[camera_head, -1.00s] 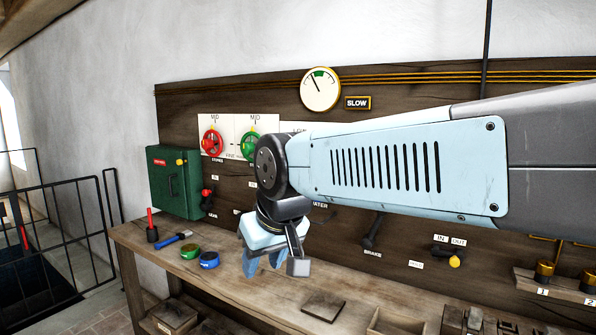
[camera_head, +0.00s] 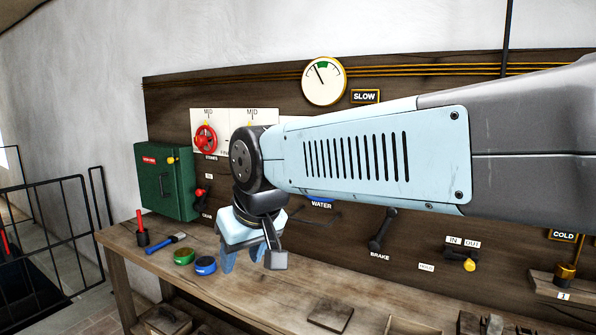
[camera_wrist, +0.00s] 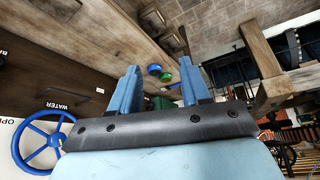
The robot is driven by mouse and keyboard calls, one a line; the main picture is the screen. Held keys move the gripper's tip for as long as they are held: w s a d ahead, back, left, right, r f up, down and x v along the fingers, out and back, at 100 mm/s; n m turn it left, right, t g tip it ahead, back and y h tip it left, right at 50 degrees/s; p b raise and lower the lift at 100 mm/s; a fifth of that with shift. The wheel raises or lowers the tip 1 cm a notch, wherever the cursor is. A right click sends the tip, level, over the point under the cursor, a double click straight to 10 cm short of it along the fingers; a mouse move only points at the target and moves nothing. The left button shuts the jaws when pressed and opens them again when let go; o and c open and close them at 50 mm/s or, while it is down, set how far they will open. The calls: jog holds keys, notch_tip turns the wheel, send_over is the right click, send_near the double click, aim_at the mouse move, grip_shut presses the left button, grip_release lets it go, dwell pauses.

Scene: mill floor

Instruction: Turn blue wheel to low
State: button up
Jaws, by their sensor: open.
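The blue wheel (camera_wrist: 43,142) shows at the left edge of the wrist view, mounted on the board beside the label WATER (camera_wrist: 62,104). In the head view my arm hides the wheel, and only the blue-edged WATER label (camera_head: 321,204) shows below the arm. My gripper (camera_head: 243,262) is open and empty, fingers pointing down over the bench, in front of the board. In the wrist view its two blue fingers (camera_wrist: 163,88) stand apart with nothing between them, and the wheel lies to their left. The wheel's setting and any low mark cannot be read.
A red wheel (camera_head: 205,139) and a green box (camera_head: 167,181) are on the board at left. Below, the bench (camera_head: 265,300) carries a green tin (camera_head: 184,257), a blue tin (camera_head: 205,265) and a blue-handled brush (camera_head: 166,243). The brake lever (camera_head: 382,230) juts out right of my gripper.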

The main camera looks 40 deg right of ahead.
jog(key=shift+o, duration=0.8)
jog(key=shift+d+f, duration=0.15)
jog(key=shift+d, duration=0.05)
jog(key=o, duration=0.3)
jog(key=d+f+g+h, duration=0.1)
jog(key=d, duration=0.2)
jog(key=w+d+f+n+g+h, duration=0.1)
jog(key=d+f+g+h, duration=0.1)
jog(key=d, duration=0.2)
jog(key=w+d+f+n+g+h, duration=0.1)
jog(key=d+f, duration=0.1)
jog(key=d, duration=0.2)
jog(key=shift+d+f, duration=0.1)
jog(key=shift+f, duration=0.1)
jog(key=shift+o, duration=0.2)
jog(key=w+d+f+n+g+h, duration=0.1)
jog(key=w+d+n+g+h, duration=0.25)
jog(key=d+h, duration=0.6)
jog(key=w+d+r+n+t+h, duration=0.2)
jog(key=w+d+n+t+h, duration=0.25)
jog(key=w+n, duration=0.35)
jog(key=w+d+r+n+t+h, duration=0.3)
jog(key=w+n+t, duration=0.2)
jog(key=w+n, duration=0.3)
jog(key=x, duration=1.3)
jog(key=shift+w+d+r, duration=0.1)
jog(key=shift+w+d, duration=0.15)
jog(key=shift+w, duration=0.05)
jog(key=c, duration=0.9)
